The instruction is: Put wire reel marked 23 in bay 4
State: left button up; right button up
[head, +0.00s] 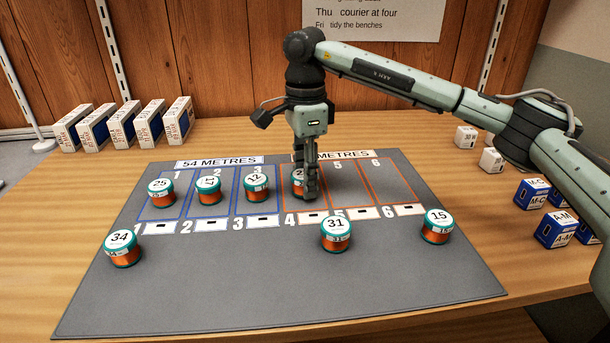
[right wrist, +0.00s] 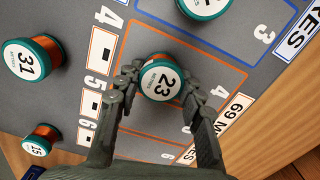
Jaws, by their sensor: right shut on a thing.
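Wire reel 23 (right wrist: 161,80) has a white top, a teal rim and orange wire. My right gripper (right wrist: 160,90) is shut on it, with one finger on each side. In the head view the right gripper (head: 306,192) points down over bay 4, and the reel (head: 297,177) is partly hidden behind the fingers. The reel is upright inside the orange outline of bay 4 (head: 288,206); I cannot tell whether it touches the mat. My left gripper does not show.
Reels 25 (head: 161,192), 11 (head: 208,190) and 12 (head: 256,187) stand in the blue bays 1 to 3. Reels 34 (head: 123,248), 31 (head: 336,233) and 15 (head: 437,226) stand nearer the front of the grey mat (head: 260,290). Bays 5 and 6 are empty. White and blue boxes (head: 553,229) are at right.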

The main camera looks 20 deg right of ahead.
jog(key=shift+f, duration=0.15)
jog(key=shift+f, duration=0.1)
jog(key=o, duration=1.1)
jog(key=shift+r, duration=0.2)
notch_tip(320, 180, up, 12)
jog(key=shift+r, duration=0.1)
